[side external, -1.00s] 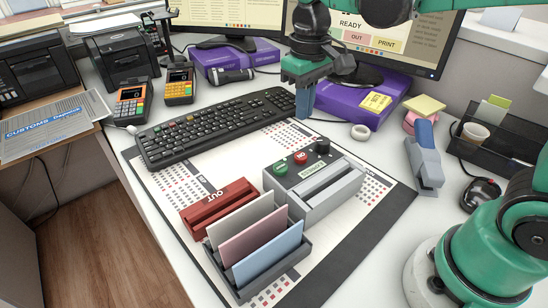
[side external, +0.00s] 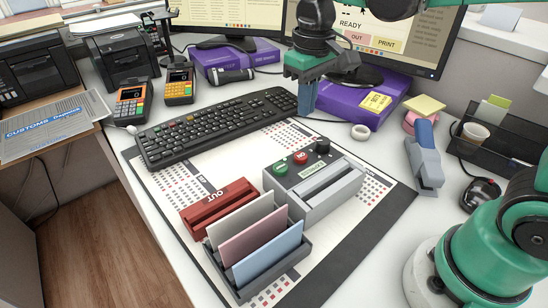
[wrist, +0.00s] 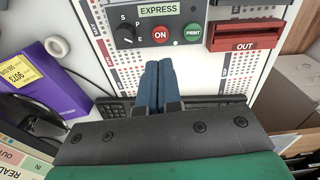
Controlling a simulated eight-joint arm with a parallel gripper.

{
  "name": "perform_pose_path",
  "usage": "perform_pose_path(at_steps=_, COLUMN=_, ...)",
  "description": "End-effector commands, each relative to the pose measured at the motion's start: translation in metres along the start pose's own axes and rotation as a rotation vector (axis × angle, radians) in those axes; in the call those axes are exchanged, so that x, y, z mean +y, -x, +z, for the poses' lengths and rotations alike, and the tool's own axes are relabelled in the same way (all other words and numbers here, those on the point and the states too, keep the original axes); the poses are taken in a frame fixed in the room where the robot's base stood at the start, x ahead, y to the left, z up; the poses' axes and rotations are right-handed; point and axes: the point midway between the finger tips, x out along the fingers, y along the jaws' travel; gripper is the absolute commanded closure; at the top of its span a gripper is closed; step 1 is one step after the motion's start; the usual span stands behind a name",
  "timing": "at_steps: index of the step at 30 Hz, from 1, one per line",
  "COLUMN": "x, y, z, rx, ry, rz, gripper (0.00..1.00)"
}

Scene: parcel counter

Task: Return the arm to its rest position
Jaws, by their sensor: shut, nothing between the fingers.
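My gripper (side external: 308,98) hangs fingers down over the back right end of the keyboard, in front of the purple box and the right monitor. In the wrist view its two blue fingers (wrist: 159,85) are pressed together with nothing between them. The grey machine (side external: 322,190) with red and green buttons and a black knob stands on the mat, apart from my gripper. The red OUT tray (side external: 218,207) and a dark rack (side external: 262,275) with white, pink and blue cards stand to its left and front.
The black keyboard (side external: 215,128) lies below and left of my gripper. Purple boxes (side external: 350,104) sit under the monitors. A tape roll (side external: 360,132), a blue-grey stapler (side external: 424,155) and a black organizer (side external: 495,135) are to the right. The mat's right part is clear.

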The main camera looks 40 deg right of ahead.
Motion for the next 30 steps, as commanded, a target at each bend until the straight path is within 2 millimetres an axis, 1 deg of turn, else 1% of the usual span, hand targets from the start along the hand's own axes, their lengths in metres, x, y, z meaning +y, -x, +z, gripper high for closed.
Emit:
perform_pose_path(at_steps=5, x=0.007, y=-0.001, z=0.018, rx=0.155, ry=-0.023, rz=0.002, gripper=1.00)
perform_pose_path(at_steps=9, x=0.013, y=-0.008, z=0.034, rx=0.337, ry=-0.047, rz=0.009, gripper=1.00)
perform_pose_path(at_steps=15, x=0.019, y=-0.020, z=0.049, rx=0.534, ry=-0.071, rz=0.021, gripper=1.00)
perform_pose_path(at_steps=21, x=0.021, y=-0.025, z=0.052, rx=0.602, ry=-0.079, rz=0.026, gripper=1.00)
perform_pose_path(at_steps=30, x=0.021, y=-0.024, z=0.052, rx=0.601, ry=-0.078, rz=0.026, gripper=1.00)
